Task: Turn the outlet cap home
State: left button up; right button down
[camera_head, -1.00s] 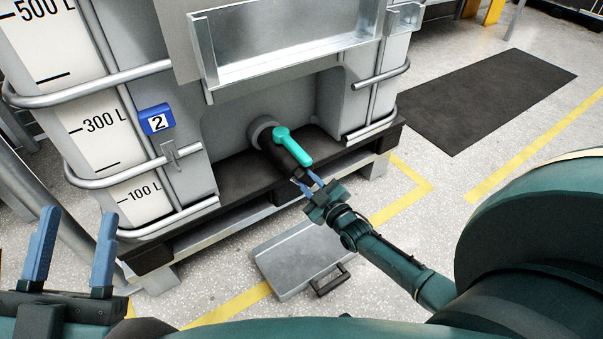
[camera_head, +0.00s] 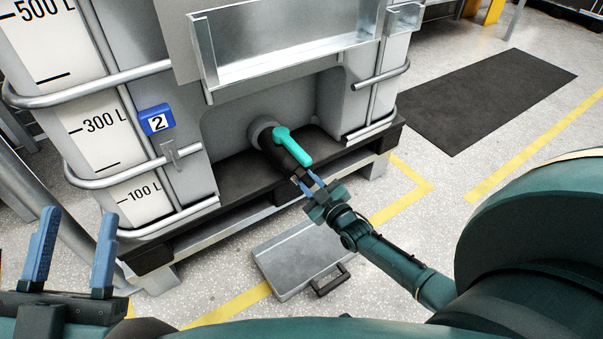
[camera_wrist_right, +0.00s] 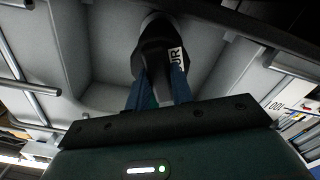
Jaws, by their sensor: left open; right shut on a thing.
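The outlet valve is a dark fitting with a teal lever handle (camera_head: 292,146), low in the recess of the big container. The dark outlet cap (camera_head: 297,173) is at its near end, partly hidden by my right gripper. My right gripper (camera_head: 309,183) has its blue fingers shut on the cap. In the right wrist view the fingers (camera_wrist_right: 158,95) stand either side of the dark fitting (camera_wrist_right: 158,48), which has a white label with black letters. My left gripper (camera_head: 68,250) is open and empty at the lower left, apart from the container.
The container (camera_head: 245,110) stands on a dark pallet (camera_head: 240,185), with metal bars around it. A blue tag marked 2 (camera_head: 157,120) hangs on its front. A grey flat case (camera_head: 296,262) with a handle lies on the floor below the outlet. A dark mat (camera_head: 490,97) lies at right.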

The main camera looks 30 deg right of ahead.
jog(key=m, duration=0.5)
jog(key=c, duration=0.6)
grip_release()
jog(key=shift+m, duration=0.3)
jog(key=shift+s+d+p, duration=0.1)
jog(key=shift+s+p, duration=0.6)
jog(key=shift+s, duration=0.6)
jog(key=shift+s+d+p, duration=0.15)
jog(key=shift+s+p, duration=0.85)
jog(key=shift+s, duration=1.2)
